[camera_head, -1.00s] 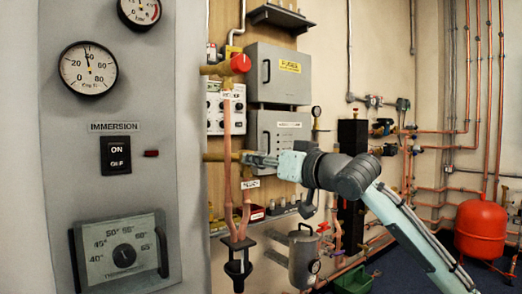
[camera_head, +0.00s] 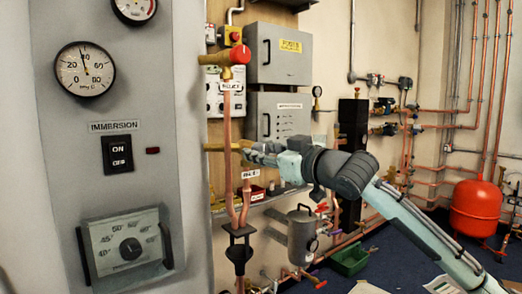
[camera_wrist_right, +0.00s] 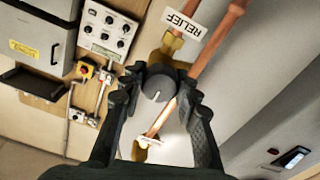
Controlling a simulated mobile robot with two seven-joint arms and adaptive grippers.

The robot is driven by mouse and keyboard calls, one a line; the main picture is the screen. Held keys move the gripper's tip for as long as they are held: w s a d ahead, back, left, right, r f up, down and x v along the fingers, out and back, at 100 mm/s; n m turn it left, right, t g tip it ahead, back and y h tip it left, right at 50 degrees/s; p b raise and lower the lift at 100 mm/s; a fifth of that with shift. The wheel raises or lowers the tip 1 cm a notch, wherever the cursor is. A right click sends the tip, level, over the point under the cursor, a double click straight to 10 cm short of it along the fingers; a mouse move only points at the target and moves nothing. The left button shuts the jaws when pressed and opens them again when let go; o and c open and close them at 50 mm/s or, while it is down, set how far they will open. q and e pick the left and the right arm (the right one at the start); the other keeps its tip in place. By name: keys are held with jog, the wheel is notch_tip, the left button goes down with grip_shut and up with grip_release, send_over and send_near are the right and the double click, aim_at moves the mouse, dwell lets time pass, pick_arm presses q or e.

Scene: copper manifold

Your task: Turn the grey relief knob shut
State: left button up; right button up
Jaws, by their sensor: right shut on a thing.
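The grey relief knob (camera_wrist_right: 157,84) is a dark round knob with a white line on its face. In the right wrist view it sits between the two fingers of my right gripper (camera_wrist_right: 160,93), which is shut on it. A white RELIEF label (camera_wrist_right: 182,25) is just above it. In the head view my right gripper (camera_head: 256,152) reaches the copper pipework from the right, and its fingers hide the knob. My left gripper is not in view.
A red knob (camera_head: 240,54) tops the copper pipe above my gripper. A grey panel with a pressure gauge (camera_head: 84,69) and IMMERSION switch (camera_head: 117,154) stands close at left. Grey boxes (camera_head: 278,54) hang behind. A green tray (camera_head: 349,262) lies on the floor.

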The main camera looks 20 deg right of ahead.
jog(key=o, duration=1.2)
jog(key=shift+v, duration=6)
